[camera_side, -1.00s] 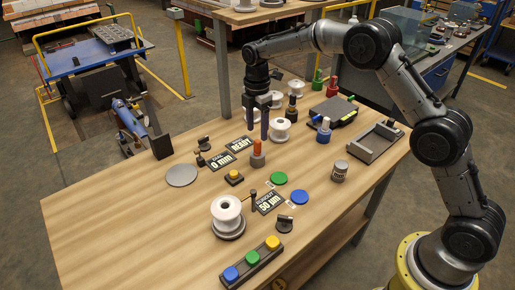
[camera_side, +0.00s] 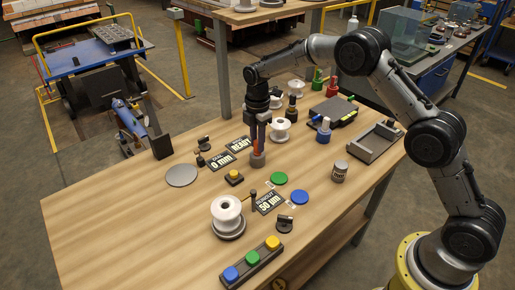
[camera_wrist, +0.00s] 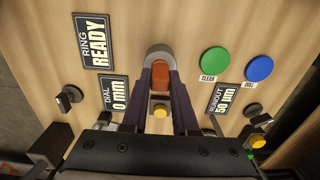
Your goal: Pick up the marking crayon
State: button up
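The marking crayon (camera_wrist: 160,76) is orange-red and stands upright in a grey round holder (camera_side: 258,160) on the wooden table. My gripper (camera_side: 259,145) points down over it, with one dark finger on each side of the crayon. In the wrist view my gripper (camera_wrist: 161,80) has the crayon between its fingertips, just above the holder. The fingers are apart and look open; any contact with the crayon is too small to make out. The fingers partly hide the crayon in the side view.
Label plates (camera_side: 221,161) and a yellow button (camera_side: 234,177) lie left of the holder. Green (camera_side: 279,179) and blue (camera_side: 299,197) discs lie to the right. White spools (camera_side: 280,130) and bottles stand behind.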

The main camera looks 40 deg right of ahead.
grip_shut()
jog(key=shift+r, duration=0.2)
